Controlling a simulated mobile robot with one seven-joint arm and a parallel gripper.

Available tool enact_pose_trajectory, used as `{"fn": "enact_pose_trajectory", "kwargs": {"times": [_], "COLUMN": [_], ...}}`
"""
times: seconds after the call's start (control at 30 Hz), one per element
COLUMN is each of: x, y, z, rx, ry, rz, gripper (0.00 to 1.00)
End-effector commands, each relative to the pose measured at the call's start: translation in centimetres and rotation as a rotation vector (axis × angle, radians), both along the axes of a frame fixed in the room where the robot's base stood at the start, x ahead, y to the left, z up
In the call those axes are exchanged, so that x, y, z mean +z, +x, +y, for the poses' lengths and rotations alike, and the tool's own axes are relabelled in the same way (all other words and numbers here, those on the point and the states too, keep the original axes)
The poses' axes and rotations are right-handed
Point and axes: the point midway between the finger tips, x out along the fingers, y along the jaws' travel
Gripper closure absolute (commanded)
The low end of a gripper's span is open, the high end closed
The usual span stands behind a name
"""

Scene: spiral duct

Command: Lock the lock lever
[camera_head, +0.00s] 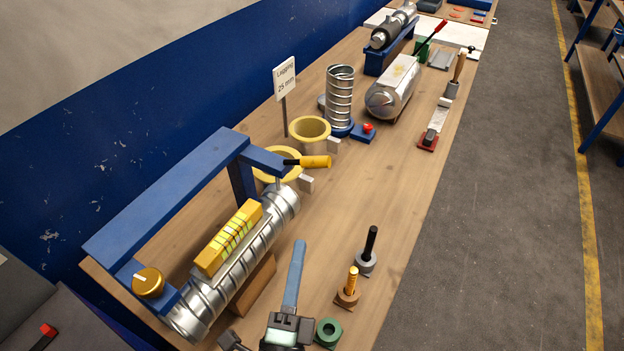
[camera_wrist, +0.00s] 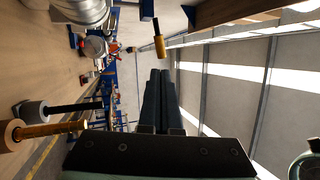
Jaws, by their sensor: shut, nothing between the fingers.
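A lever (camera_head: 315,162) with a yellow grip on a short dark rod sticks out to the right from the end of the blue overhead arm. I take it for the lock lever. Its yellow grip also shows in the wrist view (camera_wrist: 159,46), just beyond my fingertips. My gripper (camera_head: 299,245) reaches up from the bottom edge in the head view, its fingers shut, empty and apart from the lever. In the wrist view its dark fingers (camera_wrist: 160,75) lie together. The lever's pivot is too small to judge.
The blue frame (camera_head: 165,190) spans a spiral duct (camera_head: 275,225) carrying a yellow block (camera_head: 228,240); an orange knob (camera_head: 148,282) sits at its near end. A black-handled peg (camera_head: 368,250), a brass peg (camera_head: 350,290) and a green ring (camera_head: 328,332) stand right of my gripper.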

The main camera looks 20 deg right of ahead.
Motion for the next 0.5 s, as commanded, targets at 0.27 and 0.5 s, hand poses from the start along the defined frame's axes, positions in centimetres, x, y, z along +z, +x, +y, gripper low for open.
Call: {"fn": "enact_pose_trajectory", "kwargs": {"times": [0.27, 0.5], "x": [2.5, 3.8], "y": [4.7, 8.2], "z": [-3.1, -5.3], "rx": [-0.003, -0.002], "ry": [-0.001, -0.001], "rz": [-0.003, -0.002], "gripper": [1.00, 1.00]}}
